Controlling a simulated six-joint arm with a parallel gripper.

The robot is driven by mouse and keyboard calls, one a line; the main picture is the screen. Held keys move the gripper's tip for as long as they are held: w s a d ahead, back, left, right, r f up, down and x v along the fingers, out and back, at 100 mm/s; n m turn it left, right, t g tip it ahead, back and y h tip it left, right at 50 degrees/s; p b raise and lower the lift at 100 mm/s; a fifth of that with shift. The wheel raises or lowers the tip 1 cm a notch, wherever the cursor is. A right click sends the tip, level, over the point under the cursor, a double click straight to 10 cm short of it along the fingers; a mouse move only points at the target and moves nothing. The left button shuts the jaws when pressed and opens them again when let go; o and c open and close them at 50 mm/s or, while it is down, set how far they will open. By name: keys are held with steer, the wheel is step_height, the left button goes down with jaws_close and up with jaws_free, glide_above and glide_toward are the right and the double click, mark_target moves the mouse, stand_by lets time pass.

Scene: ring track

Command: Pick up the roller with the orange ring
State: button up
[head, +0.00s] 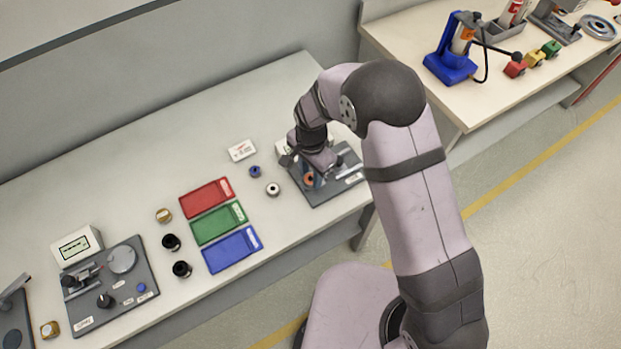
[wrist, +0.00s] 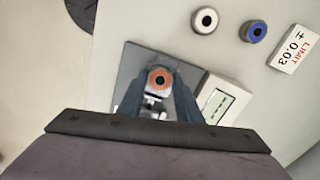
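The roller with the orange ring (wrist: 160,80) stands over the grey measuring fixture, its ring and pale centre facing the wrist camera. In the head view, the orange ring (head: 308,179) shows just below my wrist. My gripper (wrist: 160,85) has its two dark fingers on either side of the roller. The frames do not show whether the fingertips touch it or leave a small gap. In the head view, my gripper (head: 311,172) is low over the fixture (head: 326,190), and my wrist hides part of it.
A white-ringed roller (wrist: 204,20) and a blue-ringed roller (wrist: 253,32) stand beside the fixture, near a limit card (wrist: 293,48). A display box (wrist: 221,100) adjoins the fixture. Red (head: 206,197), green (head: 218,222) and blue (head: 232,249) trays lie further left. Another fixture (head: 110,285) stands at far left.

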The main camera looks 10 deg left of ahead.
mark_target(311, 178)
steer(key=c, duration=0.4)
steer(key=shift+r, duration=0.15)
steer(key=shift+c, duration=0.2)
step_height(311, 178, up, 10)
steer(key=b, duration=0.2)
steer(key=shift+b, duration=0.35)
